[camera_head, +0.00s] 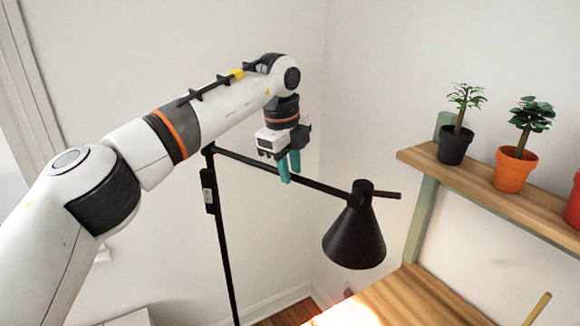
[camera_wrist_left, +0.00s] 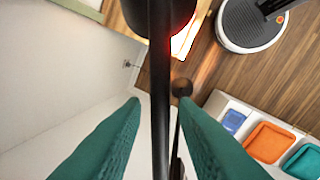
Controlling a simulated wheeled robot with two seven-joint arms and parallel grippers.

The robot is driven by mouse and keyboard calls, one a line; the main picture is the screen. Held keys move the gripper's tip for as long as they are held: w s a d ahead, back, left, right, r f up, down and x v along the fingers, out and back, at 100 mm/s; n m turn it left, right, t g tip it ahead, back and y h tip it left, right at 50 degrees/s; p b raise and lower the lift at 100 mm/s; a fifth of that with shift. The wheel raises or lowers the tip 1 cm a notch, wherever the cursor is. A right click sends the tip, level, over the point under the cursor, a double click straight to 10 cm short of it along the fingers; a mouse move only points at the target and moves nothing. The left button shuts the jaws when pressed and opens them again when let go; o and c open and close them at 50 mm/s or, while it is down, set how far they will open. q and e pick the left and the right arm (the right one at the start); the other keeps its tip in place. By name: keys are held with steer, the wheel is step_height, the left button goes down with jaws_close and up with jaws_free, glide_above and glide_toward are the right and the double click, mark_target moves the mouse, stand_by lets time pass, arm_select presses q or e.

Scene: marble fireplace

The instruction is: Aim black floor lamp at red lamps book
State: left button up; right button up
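The black floor lamp (camera_head: 355,238) has a thin upright pole, a slanting arm and a cone shade facing down over the desk. My left gripper (camera_head: 290,180) has its teal fingers at the lamp's arm, between pole and shade. In the left wrist view the black lamp arm (camera_wrist_left: 160,90) runs between the two spread fingers (camera_wrist_left: 160,103), with gaps on both sides. The shade shows at the top there. I cannot make out a red lamps book; a bright lit patch on the desk (camera_head: 405,298) lies below the shade. My right gripper is out of view.
A wooden shelf (camera_head: 420,160) at the right holds plants in a black pot (camera_head: 455,148) and an orange pot (camera_head: 513,170). White walls meet in a corner behind the lamp. In the left wrist view, an orange bin (camera_wrist_left: 270,142) and a teal bin (camera_wrist_left: 304,162) sit at lower right.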

arm_select(q)
steer(key=shift+o, duration=0.6)
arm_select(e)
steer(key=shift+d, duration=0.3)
arm_select(q)
steer(key=shift+r, duration=0.2)
step_height(320, 180, up, 11)
steer(key=s+a+b, duration=0.1)
steer(key=s, duration=0.1)
steer(key=shift+a+r, duration=0.2)
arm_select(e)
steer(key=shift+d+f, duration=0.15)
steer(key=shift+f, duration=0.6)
arm_select(q)
steer(key=shift+f, duration=0.1)
